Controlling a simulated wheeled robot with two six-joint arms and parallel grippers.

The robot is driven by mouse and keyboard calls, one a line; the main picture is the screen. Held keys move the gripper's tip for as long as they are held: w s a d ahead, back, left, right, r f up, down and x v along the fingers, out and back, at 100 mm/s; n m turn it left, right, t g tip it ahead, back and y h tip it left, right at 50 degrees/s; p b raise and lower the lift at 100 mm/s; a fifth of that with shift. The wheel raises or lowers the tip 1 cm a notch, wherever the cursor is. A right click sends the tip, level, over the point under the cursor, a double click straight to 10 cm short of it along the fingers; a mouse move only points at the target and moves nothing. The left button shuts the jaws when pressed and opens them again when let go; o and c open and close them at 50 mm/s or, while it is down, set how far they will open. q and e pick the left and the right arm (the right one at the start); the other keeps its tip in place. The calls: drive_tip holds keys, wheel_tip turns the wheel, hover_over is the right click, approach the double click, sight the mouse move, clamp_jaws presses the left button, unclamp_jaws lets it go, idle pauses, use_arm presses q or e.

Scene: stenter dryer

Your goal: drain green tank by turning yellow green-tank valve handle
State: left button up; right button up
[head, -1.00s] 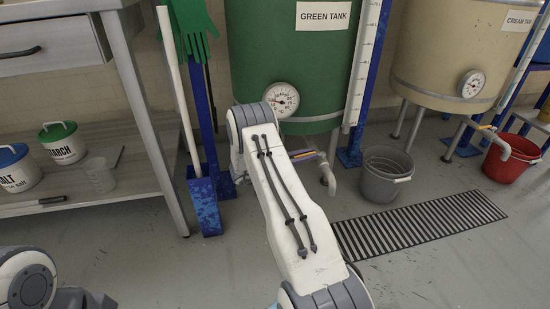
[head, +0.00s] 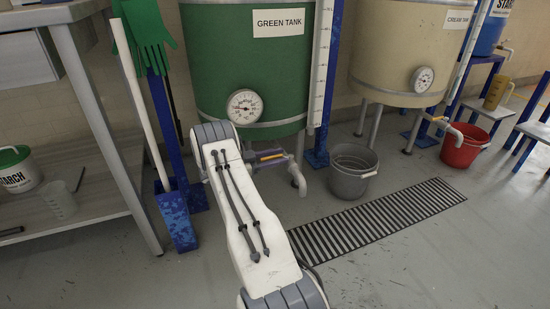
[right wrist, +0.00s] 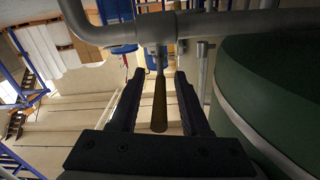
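The green tank (head: 215,70) stands at the back with a dial gauge (head: 244,107) low on its front. Its drain pipe (head: 298,178) bends down beside a grey bucket (head: 350,185). The yellow valve handle (head: 271,155) shows on this pipe, just right of my right arm. My right gripper is mostly hidden behind my arm in the head view. In the right wrist view my right gripper (right wrist: 159,80) is open, and the yellow handle (right wrist: 159,105) appears between its fingers with a gap on each side. The green tank fills the right there. My left gripper is out of view.
A floor grating (head: 375,220) lies in front of the tanks. The cream tank (head: 400,45) and a red bucket (head: 462,147) stand to the right. A blue dustpan (head: 175,218), a blue post and a metal shelf table (head: 100,120) stand at the left.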

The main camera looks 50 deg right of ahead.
drive_tip(key=shift+w+a, duration=0.15)
drive_tip(key=shift+a, duration=0.05)
drive_tip(key=p+v, duration=0.3)
drive_tip(key=v, duration=0.7)
drive_tip(key=shift+a+p, duration=0.2)
drive_tip(key=shift+p, duration=0.2)
drive_tip(key=shift+w, duration=0.1)
drive_tip(key=shift+r, duration=0.15)
